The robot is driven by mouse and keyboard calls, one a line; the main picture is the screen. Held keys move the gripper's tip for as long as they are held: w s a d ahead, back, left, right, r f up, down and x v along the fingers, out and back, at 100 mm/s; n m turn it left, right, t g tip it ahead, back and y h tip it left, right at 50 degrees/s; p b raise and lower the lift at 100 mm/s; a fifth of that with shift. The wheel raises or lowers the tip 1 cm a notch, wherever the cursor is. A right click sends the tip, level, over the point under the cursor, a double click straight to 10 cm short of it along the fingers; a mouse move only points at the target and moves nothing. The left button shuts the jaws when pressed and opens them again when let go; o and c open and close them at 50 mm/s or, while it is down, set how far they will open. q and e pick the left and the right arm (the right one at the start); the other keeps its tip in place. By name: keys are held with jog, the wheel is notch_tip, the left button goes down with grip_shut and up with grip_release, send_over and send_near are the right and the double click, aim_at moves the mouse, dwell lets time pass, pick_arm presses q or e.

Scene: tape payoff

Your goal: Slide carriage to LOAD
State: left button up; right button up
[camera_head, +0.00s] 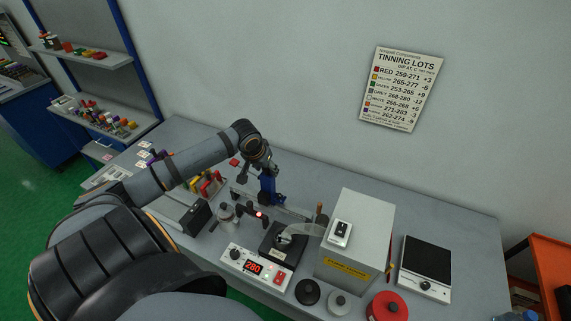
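My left arm reaches in from the left, and its gripper (266,196) points down over the middle of the table. A blue part (268,186) shows at the end of the arm, above a light rail-like strip (292,212). I cannot tell whether it belongs to the gripper or to the carriage. The fingertips are too small and partly hidden to show whether they are open or shut. No LOAD mark is readable, and the carriage is not clearly distinguishable. My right gripper is not in view.
A controller reading 280 (254,267), a black stand (282,246) and a large grey box (356,240) stand in front and to the right. A red round container (387,307) and a black-topped scale (426,265) lie further right. The table's back right is clear.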

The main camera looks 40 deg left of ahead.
pick_arm(q)
jog(key=shift+r, duration=3.5)
